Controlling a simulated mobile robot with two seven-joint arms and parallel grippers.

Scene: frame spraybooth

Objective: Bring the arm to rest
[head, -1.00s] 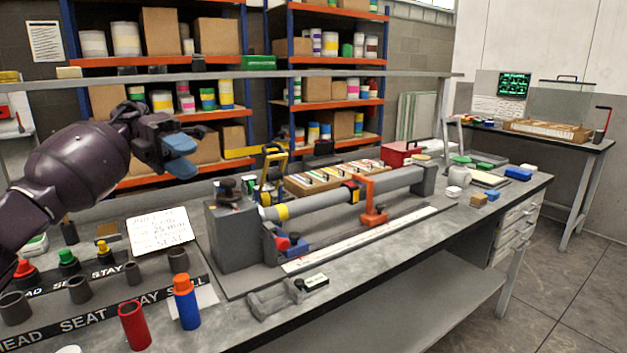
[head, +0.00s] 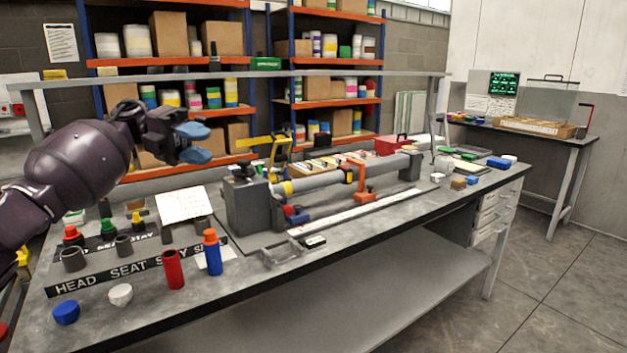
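My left arm comes in from the left in the head view. Its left gripper (head: 199,143), with blue fingertips, is raised in the air above the back left of the workbench (head: 330,283). The two fingers are apart, with nothing visible between them. It is clear of the bench and of the things on it. My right gripper is out of the picture.
A clamp fixture with a long grey tube (head: 325,184) runs along the bench. Red (head: 173,269) and blue (head: 213,257) cylinders, cups and caps stand at the front left. A shelf rail (head: 340,74) crosses behind. Floor at the right is clear.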

